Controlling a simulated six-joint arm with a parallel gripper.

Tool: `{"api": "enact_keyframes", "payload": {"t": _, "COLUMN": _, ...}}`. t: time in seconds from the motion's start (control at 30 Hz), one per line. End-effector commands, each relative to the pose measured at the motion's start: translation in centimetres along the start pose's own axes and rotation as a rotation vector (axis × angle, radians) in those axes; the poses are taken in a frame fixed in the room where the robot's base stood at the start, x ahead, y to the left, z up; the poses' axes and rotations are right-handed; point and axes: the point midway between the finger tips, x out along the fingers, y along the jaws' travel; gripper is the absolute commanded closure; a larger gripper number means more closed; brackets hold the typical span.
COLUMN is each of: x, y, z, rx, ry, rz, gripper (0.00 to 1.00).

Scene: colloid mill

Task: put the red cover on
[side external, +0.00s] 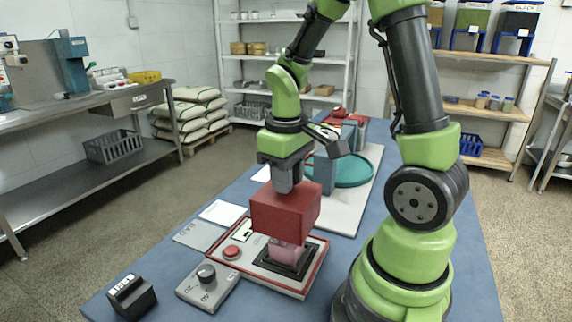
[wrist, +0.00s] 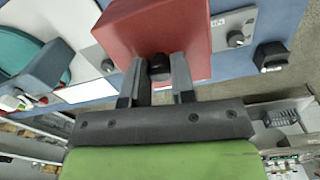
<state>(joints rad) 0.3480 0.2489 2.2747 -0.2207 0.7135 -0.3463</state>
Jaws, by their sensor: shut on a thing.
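The red cover (side external: 285,208) is a box held by my gripper (side external: 288,184) above a pink block (side external: 285,252). The block stands on a black square plate (side external: 272,264) in a red-edged panel (side external: 297,289). The cover's lower edge is close to the block's top; I cannot tell if it surrounds any of it. In the wrist view the cover (wrist: 150,30) fills the top middle. My gripper (wrist: 158,80) is shut on the dark knob (wrist: 160,66) of the cover. The cover hides the block there.
A red button (side external: 231,252) sits on the panel's left. A grey dial box (side external: 207,286) and a black box (side external: 131,297) stand at the front left of the blue table (side external: 118,262). Behind are a grey-blue upright block (side external: 324,172) and a teal round dish (side external: 353,172).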

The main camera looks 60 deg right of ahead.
Motion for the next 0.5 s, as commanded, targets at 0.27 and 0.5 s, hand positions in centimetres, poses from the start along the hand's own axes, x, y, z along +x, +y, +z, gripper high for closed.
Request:
{"api": "enact_keyframes", "payload": {"t": 0.27, "x": 3.1, "y": -0.1, "z": 0.1, "rx": 0.0, "ry": -0.006, "rz": -0.001, "gripper": 1.0}}
{"api": "enact_keyframes", "payload": {"t": 0.5, "x": 5.5, "y": -0.2, "z": 0.1, "rx": 0.0, "ry": -0.005, "rz": -0.001, "gripper": 1.0}}
